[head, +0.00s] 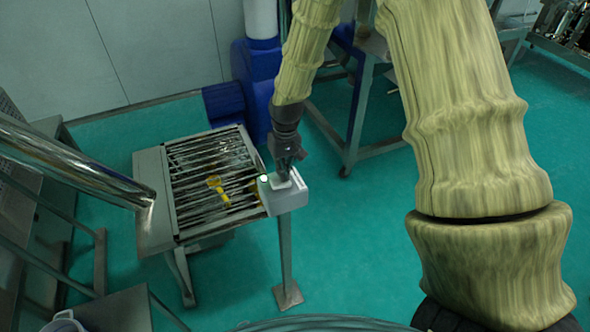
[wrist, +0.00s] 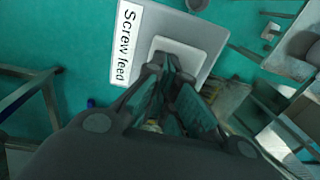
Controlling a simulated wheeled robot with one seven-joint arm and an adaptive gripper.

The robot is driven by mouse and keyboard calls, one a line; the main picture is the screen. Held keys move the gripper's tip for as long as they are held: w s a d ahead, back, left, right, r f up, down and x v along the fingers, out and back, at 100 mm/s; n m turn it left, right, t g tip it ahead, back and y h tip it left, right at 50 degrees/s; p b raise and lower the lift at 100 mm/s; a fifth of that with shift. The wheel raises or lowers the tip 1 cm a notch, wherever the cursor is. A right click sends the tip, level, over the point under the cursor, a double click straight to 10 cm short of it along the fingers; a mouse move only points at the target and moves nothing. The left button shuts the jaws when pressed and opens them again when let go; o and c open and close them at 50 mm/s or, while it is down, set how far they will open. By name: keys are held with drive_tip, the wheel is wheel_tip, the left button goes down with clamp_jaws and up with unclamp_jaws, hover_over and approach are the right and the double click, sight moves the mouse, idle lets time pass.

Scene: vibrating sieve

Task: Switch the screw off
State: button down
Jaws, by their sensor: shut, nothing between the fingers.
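A light grey control box (head: 290,197) stands on a post beside the grated metal table. In the wrist view the box (wrist: 205,35) has a white label reading "Screw feed" (wrist: 125,45) and a raised white plate (wrist: 182,55). My gripper (head: 284,174) points down at the top of the box, its fingers together and empty. In the wrist view the fingertips (wrist: 168,66) lie over the white plate and cover part of it. I cannot tell whether they touch it.
The slatted metal table (head: 150,195) is left of the box, with a yellow piece (head: 216,187) among its bars. A shiny steel tube (head: 75,165) slopes down to it. A blue machine (head: 255,75) stands behind. Green floor is open right of the post.

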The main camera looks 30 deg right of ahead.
drive_tip(key=shift+s+d+f, duration=0.1)
drive_tip(key=shift+s+f, duration=0.2)
drive_tip(key=shift+f, duration=0.1)
drive_tip(key=shift+s+a, duration=0.1)
drive_tip(key=shift+a, duration=0.5)
drive_tip(key=shift+r+p, duration=0.6)
drive_tip(key=r+p, duration=0.1)
drive_tip(key=d+r+p, duration=0.1)
drive_tip(key=r, duration=0.2)
drive_tip(key=shift+w+d+p, duration=0.25)
drive_tip(key=shift+p, duration=0.15)
drive_tip(key=shift+d+b, duration=0.15)
drive_tip(key=shift+b, duration=0.35)
wheel_tip(320, 180, up, 9)
drive_tip(key=d+b, duration=0.1)
drive_tip(key=b, duration=0.2)
drive_tip(key=shift+d+r, duration=0.2)
drive_tip(key=shift+d, duration=0.1)
